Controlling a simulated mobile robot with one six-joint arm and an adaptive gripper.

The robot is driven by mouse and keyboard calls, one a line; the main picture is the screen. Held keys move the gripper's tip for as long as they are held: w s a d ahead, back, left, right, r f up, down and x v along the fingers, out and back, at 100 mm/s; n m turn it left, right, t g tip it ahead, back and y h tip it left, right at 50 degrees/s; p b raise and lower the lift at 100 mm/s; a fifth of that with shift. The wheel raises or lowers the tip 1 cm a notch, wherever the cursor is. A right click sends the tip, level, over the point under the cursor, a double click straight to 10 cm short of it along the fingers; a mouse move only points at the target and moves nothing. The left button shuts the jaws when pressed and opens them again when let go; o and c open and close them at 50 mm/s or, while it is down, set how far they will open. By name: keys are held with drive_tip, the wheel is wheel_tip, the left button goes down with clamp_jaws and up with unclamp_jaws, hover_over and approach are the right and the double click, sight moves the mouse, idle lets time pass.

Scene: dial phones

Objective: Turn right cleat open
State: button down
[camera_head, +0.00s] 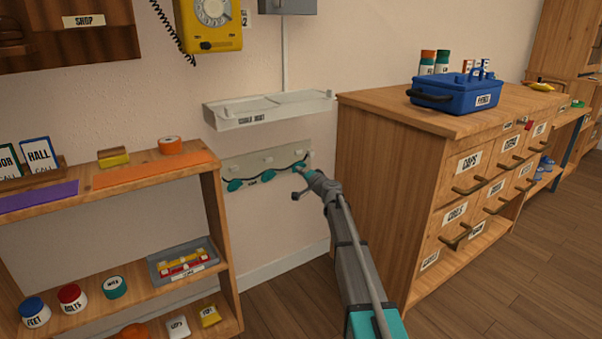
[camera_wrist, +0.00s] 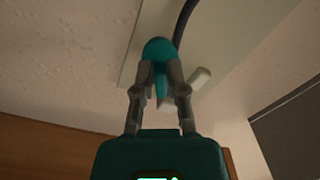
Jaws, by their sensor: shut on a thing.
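A pale board (camera_head: 240,163) on the wall carries a dark cable and several teal cleats. The left cleat (camera_head: 236,185) and the middle cleat (camera_head: 267,175) hang tilted along the cable. The right cleat (camera_head: 299,166) is at the board's right end, partly hidden by my gripper (camera_head: 303,174). In the wrist view, my gripper (camera_wrist: 160,72) is shut on the teal right cleat (camera_wrist: 158,48), with a finger on each side. The dark cable (camera_wrist: 181,22) runs just right of the cleat. A short pale peg (camera_wrist: 201,77) sticks out beside the right finger.
A white shelf (camera_head: 225,117) is on the wall above the board. A wooden drawer cabinet (camera_head: 385,190) stands close to the right of my arm. A low wooden shelf (camera_head: 222,240) with jars and trays stands left. Floor (camera_head: 280,308) shows between them.

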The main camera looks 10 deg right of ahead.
drive_tip(key=shift+s, duration=0.15)
drive_tip(key=c, duration=0.7)
unclamp_jaws()
drive_tip(key=shift+v, duration=5.95)
